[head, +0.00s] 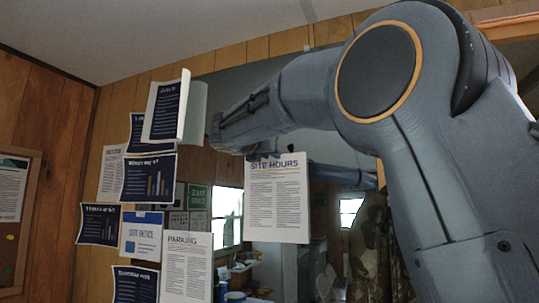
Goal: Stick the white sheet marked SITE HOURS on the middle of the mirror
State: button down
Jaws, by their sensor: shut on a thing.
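The white sheet marked SITE HOURS (278,205) hangs upright in front of the mirror (262,262), face towards me. My gripper (263,152) is at the sheet's top edge and shut on it; the fingertips are mostly hidden by my wrist. Whether the sheet's back touches the glass I cannot tell. The mirror reflects a room with windows and part of my arm. My arm covers much of the mirror's upper and right parts.
Left of the mirror, several papers hang on the wood-panelled wall, among them a PARKING sheet (187,267) and a SITE OFFICE sheet (141,236). A dark poster (164,112) with a curled white edge sticks out near my wrist. A cork board (17,255) hangs at far left.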

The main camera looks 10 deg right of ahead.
jog(key=shift+w+d+p, duration=0.2)
jog(key=shift+w+p, duration=0.05)
jog(key=shift+p, duration=0.05)
dwell(1.8)
dwell(0.8)
jog(key=c, duration=1.5)
grip_release()
jog(key=shift+c, duration=0.2)
jog(key=b+v, duration=0.2)
jog(key=v, duration=0.6)
jog(key=shift+b, duration=0.3)
jog(key=shift+w, duration=0.1)
